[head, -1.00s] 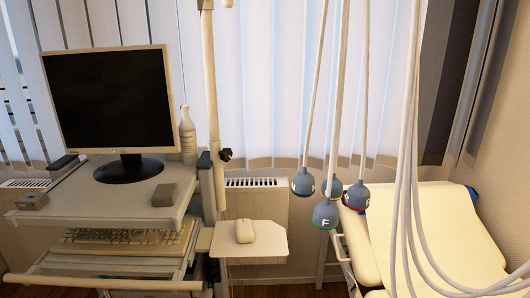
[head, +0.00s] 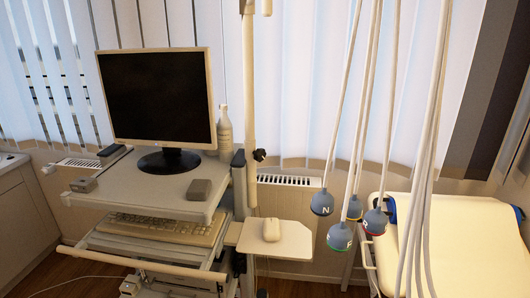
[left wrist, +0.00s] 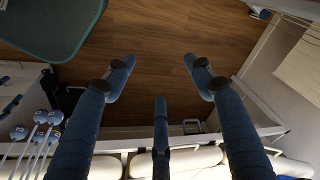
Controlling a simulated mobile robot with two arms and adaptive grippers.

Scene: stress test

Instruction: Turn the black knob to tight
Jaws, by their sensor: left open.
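The black knob (head: 260,155) sticks out from the right side of the pale upright pole (head: 249,110), just right of the computer cart. It is small in the head view, and its turn position cannot be read. Neither gripper shows in the head view. My left gripper (left wrist: 159,65) fills much of the left wrist view, with its blue fingers spread wide and nothing between them. Wooden floor lies behind its fingertips. I cannot make out the knob in the left wrist view. My right gripper is in neither view.
A monitor (head: 157,98) and white bottle (head: 224,131) stand on the cart. A small shelf (head: 290,240) holds a mouse (head: 271,230) below the knob. Several corded bulbs (head: 322,203) hang right of the pole, before a cream padded bed (head: 460,245). A dark green pad (left wrist: 50,25) shows in the wrist view.

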